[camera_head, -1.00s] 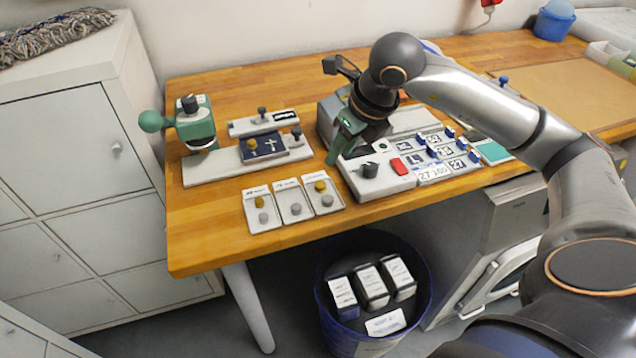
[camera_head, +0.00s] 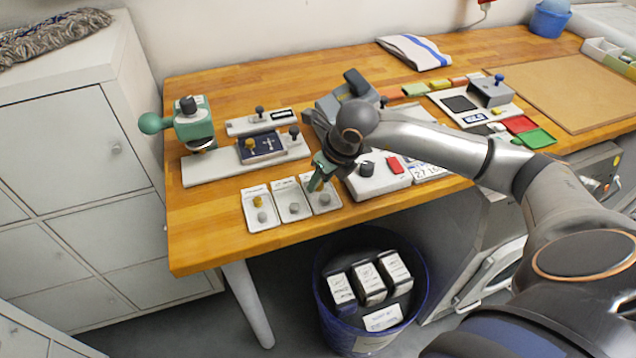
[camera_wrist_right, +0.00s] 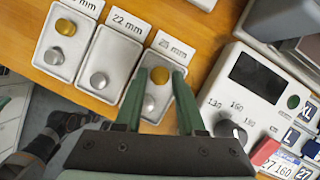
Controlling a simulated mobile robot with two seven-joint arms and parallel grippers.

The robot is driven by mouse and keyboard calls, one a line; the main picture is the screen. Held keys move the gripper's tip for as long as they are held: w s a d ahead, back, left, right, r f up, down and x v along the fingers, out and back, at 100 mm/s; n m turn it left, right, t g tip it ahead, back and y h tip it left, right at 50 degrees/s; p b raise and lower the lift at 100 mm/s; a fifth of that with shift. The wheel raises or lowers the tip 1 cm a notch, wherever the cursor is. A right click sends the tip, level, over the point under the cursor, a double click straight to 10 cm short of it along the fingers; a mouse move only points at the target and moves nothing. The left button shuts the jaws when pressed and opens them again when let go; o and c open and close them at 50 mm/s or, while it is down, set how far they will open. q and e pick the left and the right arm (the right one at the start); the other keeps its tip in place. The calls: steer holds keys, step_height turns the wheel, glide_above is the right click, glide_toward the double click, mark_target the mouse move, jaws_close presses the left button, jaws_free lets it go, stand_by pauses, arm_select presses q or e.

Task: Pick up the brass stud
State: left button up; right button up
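Three small white trays lie side by side near the table's front edge. In the right wrist view, the right tray (camera_wrist_right: 172,115) holds a brass stud (camera_wrist_right: 160,75) and a grey stud (camera_wrist_right: 148,103). The left tray (camera_wrist_right: 47,68) holds another brass stud (camera_wrist_right: 53,56) and a grey one. The middle tray (camera_wrist_right: 108,57), labelled 22 mm, shows only a grey stud (camera_wrist_right: 99,80). My right gripper (camera_wrist_right: 160,78) is open, with one green finger on each side of the right tray's brass stud. In the head view my right gripper (camera_head: 317,184) is over that tray.
A white control box (camera_head: 378,183) with a black knob and red button stands just right of the trays. A green press (camera_head: 192,124) and a dark blue block (camera_head: 262,148) stand behind them. A blue bin (camera_head: 424,290) with boxes is below the table edge.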

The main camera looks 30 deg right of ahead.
jaws_close()
steer(key=shift+r, duration=0.1)
stand_by(0.4)
